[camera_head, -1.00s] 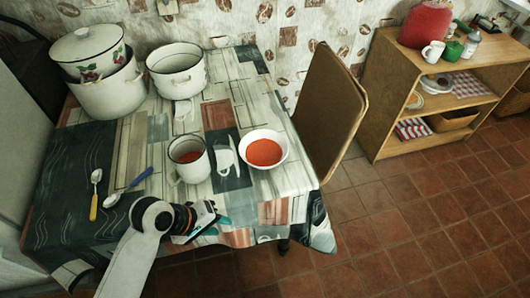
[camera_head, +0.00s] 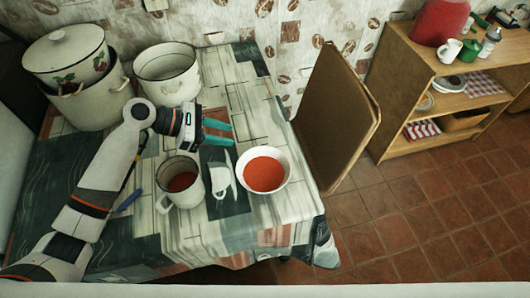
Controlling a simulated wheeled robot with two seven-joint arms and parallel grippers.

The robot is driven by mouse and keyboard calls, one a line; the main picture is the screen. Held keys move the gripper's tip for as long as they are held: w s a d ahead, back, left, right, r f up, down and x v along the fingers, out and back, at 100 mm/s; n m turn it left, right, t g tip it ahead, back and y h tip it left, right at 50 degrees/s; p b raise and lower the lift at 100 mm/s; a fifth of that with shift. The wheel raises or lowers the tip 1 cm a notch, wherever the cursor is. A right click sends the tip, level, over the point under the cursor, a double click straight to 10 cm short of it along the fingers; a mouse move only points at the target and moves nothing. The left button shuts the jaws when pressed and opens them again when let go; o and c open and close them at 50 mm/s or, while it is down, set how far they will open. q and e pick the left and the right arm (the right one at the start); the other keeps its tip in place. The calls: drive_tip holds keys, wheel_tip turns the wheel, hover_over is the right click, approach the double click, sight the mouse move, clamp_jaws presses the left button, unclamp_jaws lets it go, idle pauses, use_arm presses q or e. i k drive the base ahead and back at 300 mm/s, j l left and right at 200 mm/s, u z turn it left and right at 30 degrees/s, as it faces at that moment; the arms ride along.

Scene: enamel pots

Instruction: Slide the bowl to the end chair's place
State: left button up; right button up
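A white bowl (camera_head: 264,170) with red-orange contents stands on the table near its right edge. The chair (camera_head: 335,118) with a brown back stands at the table's right end, close to the bowl. My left gripper (camera_head: 228,132) reaches over the table above and behind the mug, its teal fingers apart and pointing right. It is empty, a little behind and left of the bowl, and not touching it as far as I can see. My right gripper is not in view.
A white mug (camera_head: 182,183) with red contents stands left of the bowl. White enamel pots (camera_head: 168,76) stand at the back left. A blue-handled spoon (camera_head: 127,200) lies partly hidden by my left arm. A wooden shelf (camera_head: 400,75) stands at the right.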

sight(260, 170)
drive_tip(key=i, duration=0.1)
drive_tip(key=k+j+z, duration=0.15)
drive_tip(key=j+z, duration=0.25)
drive_tip(key=k+j+z, duration=0.2)
drive_tip(key=z, duration=0.25)
drive_tip(key=k+j+z, duration=0.25)
drive_tip(key=z, duration=0.15)
